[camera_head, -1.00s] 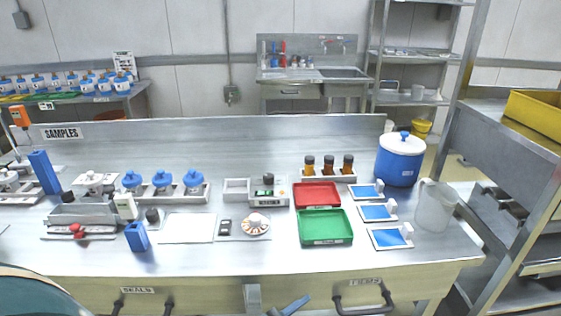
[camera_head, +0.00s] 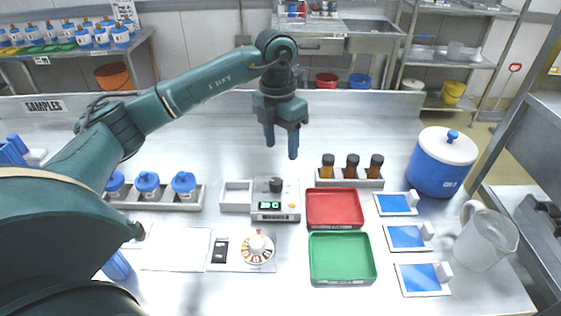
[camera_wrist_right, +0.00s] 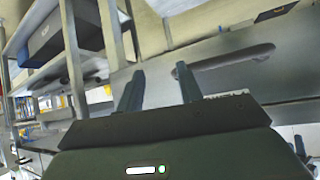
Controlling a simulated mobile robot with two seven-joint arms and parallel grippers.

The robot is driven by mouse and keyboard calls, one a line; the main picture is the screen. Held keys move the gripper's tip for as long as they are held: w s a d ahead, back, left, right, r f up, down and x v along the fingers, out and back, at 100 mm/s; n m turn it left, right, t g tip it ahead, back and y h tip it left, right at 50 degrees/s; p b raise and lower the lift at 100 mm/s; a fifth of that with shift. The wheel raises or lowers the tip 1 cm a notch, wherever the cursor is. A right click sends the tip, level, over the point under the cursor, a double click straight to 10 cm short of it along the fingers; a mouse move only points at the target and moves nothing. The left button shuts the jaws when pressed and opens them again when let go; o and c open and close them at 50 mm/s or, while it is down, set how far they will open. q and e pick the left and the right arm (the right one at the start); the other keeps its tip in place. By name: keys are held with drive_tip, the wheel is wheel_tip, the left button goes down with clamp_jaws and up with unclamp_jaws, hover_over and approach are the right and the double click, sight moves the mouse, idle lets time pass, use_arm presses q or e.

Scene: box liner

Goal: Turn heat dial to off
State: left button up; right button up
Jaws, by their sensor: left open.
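The heat dial (camera_head: 257,247) is a round white knob on a disc with an orange and brown marked ring. It sits on a pale panel on the bench, beside a small black switch (camera_head: 220,250). The dial's exact setting is too small to read. My left gripper (camera_head: 281,146) points down with its two blue fingers apart and empty. In the picture it is above and a little right of the dial, over the back of the bench, and not touching it. My right gripper (camera_wrist_right: 159,72) shows in the right wrist view, fingers apart with nothing between them.
A device with a green display (camera_head: 275,205) stands behind the dial. Red (camera_head: 337,208) and green (camera_head: 342,258) trays are to its right. Brown bottles (camera_head: 352,167), blue-lidded jars (camera_head: 148,186), blue pads (camera_head: 408,237), a blue pot (camera_head: 442,165) and a jug (camera_head: 485,238) surround them.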

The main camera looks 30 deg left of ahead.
sight(276, 181)
use_arm(q)
drive_tip(key=shift+y, duration=0.4)
drive_tip(key=f, duration=0.3)
drive_tip(key=a+f+b, duration=0.1)
drive_tip(key=f, duration=0.3)
drive_tip(key=f+b, duration=0.1)
drive_tip(key=f, duration=0.2)
drive_tip(key=shift+a+f, duration=0.25)
drive_tip(key=shift+f, duration=0.05)
drive_tip(key=shift+w+f+b, duration=0.1)
drive_tip(key=shift+f+b, duration=0.4)
drive_tip(key=shift+f, duration=0.2)
use_arm(e)
drive_tip(key=shift+w+a+f+t, duration=0.15)
drive_tip(key=shift+w+f+t, duration=0.05)
drive_tip(key=shift+f+t, duration=0.1)
use_arm(q)
drive_tip(key=shift+c, duration=0.6)
drive_tip(key=c, duration=0.9)
drive_tip(key=shift+o, duration=0.2)
